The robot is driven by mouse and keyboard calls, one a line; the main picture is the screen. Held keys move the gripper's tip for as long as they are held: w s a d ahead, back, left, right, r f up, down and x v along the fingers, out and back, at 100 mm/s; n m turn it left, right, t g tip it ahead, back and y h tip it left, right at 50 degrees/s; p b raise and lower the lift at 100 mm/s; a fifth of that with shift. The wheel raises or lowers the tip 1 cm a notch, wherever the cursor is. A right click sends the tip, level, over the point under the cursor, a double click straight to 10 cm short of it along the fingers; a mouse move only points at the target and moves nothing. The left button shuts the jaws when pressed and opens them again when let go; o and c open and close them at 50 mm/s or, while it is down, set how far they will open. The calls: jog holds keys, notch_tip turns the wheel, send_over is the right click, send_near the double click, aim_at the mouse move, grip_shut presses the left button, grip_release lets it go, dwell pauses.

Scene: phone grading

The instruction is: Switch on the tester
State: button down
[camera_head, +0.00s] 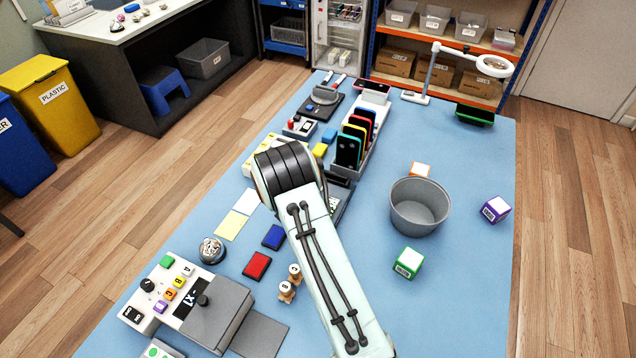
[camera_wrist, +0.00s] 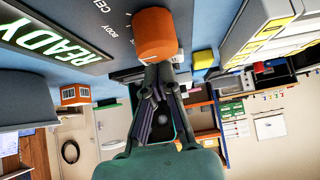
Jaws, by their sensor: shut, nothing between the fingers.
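In the wrist view a dark device (camera_wrist: 95,62) has a lit green READY display (camera_wrist: 48,38), small white lettering including CELL and BODY, and an orange round knob or button (camera_wrist: 155,35). My gripper (camera_wrist: 158,72) is shut and empty, its fingertips right by the orange part; I cannot tell whether they touch it. In the head view my arm covers the gripper and most of a dark device (camera_head: 343,197) on the blue table; it seems to be the same one.
A long rack of phones (camera_head: 357,140) stands just behind my arm. A grey bin (camera_head: 420,207) and several cubes are to the right. A white-and-grey machine with buttons (camera_head: 190,302) is at front left, near red (camera_head: 257,265) and blue (camera_head: 273,237) pads. The table's right side is mostly clear.

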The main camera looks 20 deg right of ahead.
jog(key=shift+w+a+r, duration=0.1)
jog(key=shift+w+a, duration=0.2)
jog(key=shift+a, duration=0.05)
jog(key=shift+r, duration=0.25)
jog(key=r, duration=0.4)
jog(key=shift+s+d+r, duration=0.1)
jog(key=shift+s+d, duration=0.05)
jog(key=shift+s, duration=0.1)
jog(key=s+v, duration=0.1)
jog(key=v, duration=0.8)
jog(key=shift+d, duration=0.15)
